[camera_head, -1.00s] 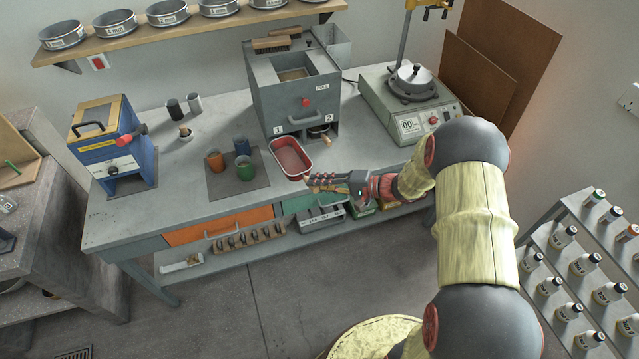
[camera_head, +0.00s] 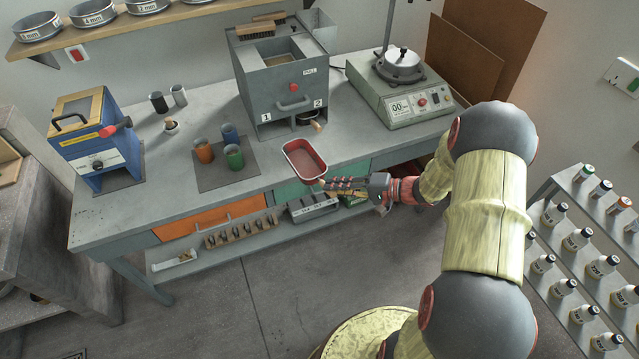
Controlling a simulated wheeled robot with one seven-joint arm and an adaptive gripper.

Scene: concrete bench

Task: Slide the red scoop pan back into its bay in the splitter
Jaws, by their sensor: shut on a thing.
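The red scoop pan (camera_head: 304,158) shows its open top near the front edge of the bench, in front of the grey splitter (camera_head: 286,88). My gripper (camera_head: 328,184) is shut at the pan's near right corner; its grip on the handle is too small to see clearly. I cannot tell whether the pan touches the bench. The splitter's front has bays marked 1 and 2. Bay 1 (camera_head: 270,130) looks empty. At bay 2 a dark pan with a wooden handle (camera_head: 317,126) sticks out.
Orange, blue and green cups stand on a dark mat (camera_head: 215,184) left of the pan. A blue machine (camera_head: 92,135) stands farther left. The bench (camera_head: 365,142) is clear between pan and scale.

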